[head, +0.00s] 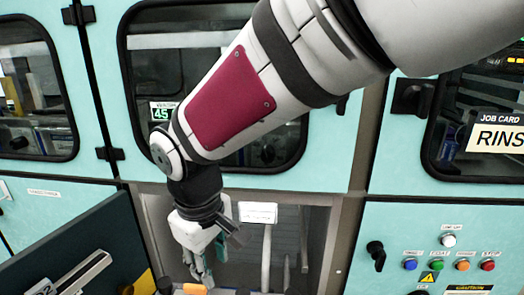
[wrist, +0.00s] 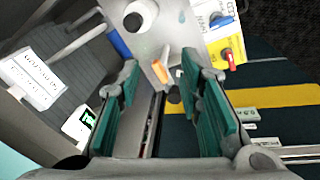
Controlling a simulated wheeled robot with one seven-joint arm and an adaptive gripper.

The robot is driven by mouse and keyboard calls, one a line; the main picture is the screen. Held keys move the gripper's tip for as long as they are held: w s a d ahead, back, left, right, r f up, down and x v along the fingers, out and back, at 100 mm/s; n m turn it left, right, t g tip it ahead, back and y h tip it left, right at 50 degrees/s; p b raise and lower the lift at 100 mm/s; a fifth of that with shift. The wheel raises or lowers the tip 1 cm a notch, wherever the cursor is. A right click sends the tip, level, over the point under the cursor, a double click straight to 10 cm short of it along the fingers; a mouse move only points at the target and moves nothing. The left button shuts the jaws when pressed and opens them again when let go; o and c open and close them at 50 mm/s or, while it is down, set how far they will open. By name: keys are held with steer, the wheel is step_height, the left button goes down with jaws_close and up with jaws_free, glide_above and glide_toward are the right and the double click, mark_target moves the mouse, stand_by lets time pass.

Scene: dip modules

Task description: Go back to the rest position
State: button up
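My gripper (head: 197,272) hangs low at the left of centre in the head view, fingers pointing down, in front of a recessed opening in the teal cabinet wall. In the wrist view its two teal finger pads (wrist: 162,85) stand well apart. I see nothing held between them. Beyond the fingers is a light grey fixture with a round dark-centred knob (wrist: 140,15) and a small orange part (wrist: 161,72). My arm crosses the head view from the upper right, bent downward at the elbow. The gripper's lower end is close to the picture's bottom edge.
A dark panel (head: 75,245) with a pale bar stands at the lower left. Teal cabinet doors have dark windows (head: 30,85). A "JOB CARD" sign (head: 497,134) hangs right, above coloured buttons (head: 437,266) and a black knob (head: 376,255). A red switch (wrist: 229,58) shows in the wrist view.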

steer(key=s+d+r+m+t+p, duration=0.1)
steer(key=s+d+r+m, duration=0.2)
steer(key=d, duration=0.5)
steer(key=s+d+r+m+p, duration=0.1)
steer(key=s+d+r+m, duration=0.1)
steer(key=d+r, duration=0.35)
steer(key=s+d+r+m+t+p, duration=0.1)
steer(key=s+d+r+m, duration=0.15)
steer(key=d, duration=0.65)
steer(key=s+d+m+p, duration=0.1)
steer(key=s+d+m, duration=0.3)
steer(key=s+d, duration=0.2)
steer(key=shift+s+d+r+t, duration=0.2)
steer(key=shift+s+t, duration=0.1)
steer(key=shift+s, duration=0.6)
